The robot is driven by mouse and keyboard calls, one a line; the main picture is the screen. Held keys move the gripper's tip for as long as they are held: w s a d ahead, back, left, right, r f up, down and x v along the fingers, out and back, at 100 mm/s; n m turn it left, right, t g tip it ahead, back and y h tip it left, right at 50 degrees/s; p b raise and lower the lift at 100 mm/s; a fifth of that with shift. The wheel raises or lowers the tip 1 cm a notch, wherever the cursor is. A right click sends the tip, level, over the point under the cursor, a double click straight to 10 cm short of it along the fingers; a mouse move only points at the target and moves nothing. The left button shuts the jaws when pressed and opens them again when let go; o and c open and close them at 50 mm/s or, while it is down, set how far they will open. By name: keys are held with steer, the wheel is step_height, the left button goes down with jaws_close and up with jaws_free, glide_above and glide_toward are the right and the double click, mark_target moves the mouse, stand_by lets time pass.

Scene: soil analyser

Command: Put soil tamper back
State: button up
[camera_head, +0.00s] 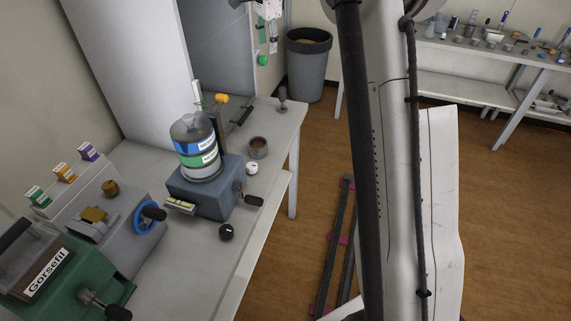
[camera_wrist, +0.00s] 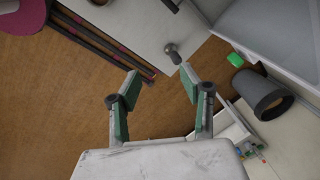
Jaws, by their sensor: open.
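The soil tamper (camera_head: 282,98) is a small grey tool. It stands near the far right corner of the worktable (camera_head: 285,125). In the wrist view the tamper (camera_wrist: 172,54) shows at the table corner, just beyond the fingertips. My gripper (camera_wrist: 159,80) is open and empty, with its green-padded fingers spread apart. The tamper looks roughly in line with the gap between the fingers, but apart from them. The gripper itself is outside the head view, where my arm crosses the middle.
A blue-grey machine with a jar (camera_head: 196,150) stands on the worktable, and a cup of soil (camera_head: 258,147) sits near the tamper. A dark bin (camera_head: 306,68) stands behind the table. A shelf of tools (camera_head: 490,42) is at the back right.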

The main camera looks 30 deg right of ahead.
steer(key=s+a+r+n+t, duration=0.1)
steer(key=s+a+r+n, duration=0.2)
steer(key=s, duration=0.4)
steer(key=s+a+r+n+t, duration=0.1)
steer(key=s+a+n, duration=0.25)
steer(key=s, duration=0.45)
steer(key=s+a+r+n+t, duration=0.1)
steer(key=s+a+r+n, duration=0.1)
steer(key=s+a, duration=0.35)
steer(key=s+a+f+n, duration=0.1)
steer(key=s+f, duration=0.3)
steer(key=s, duration=0.4)
steer(key=s+a+f+n+t, duration=0.1)
steer(key=s+f+n, duration=0.3)
steer(key=s, duration=0.4)
steer(key=s+a+f+n+t, duration=0.1)
steer(key=s+a+f+n, duration=0.1)
steer(key=s, duration=0.6)
step_height(320, 180, down, 2)
steer(key=shift+a+f+n, duration=0.1)
steer(key=shift+a+n, duration=0.2)
steer(key=shift+n, duration=0.35)
steer(key=shift+f+b, duration=0.8)
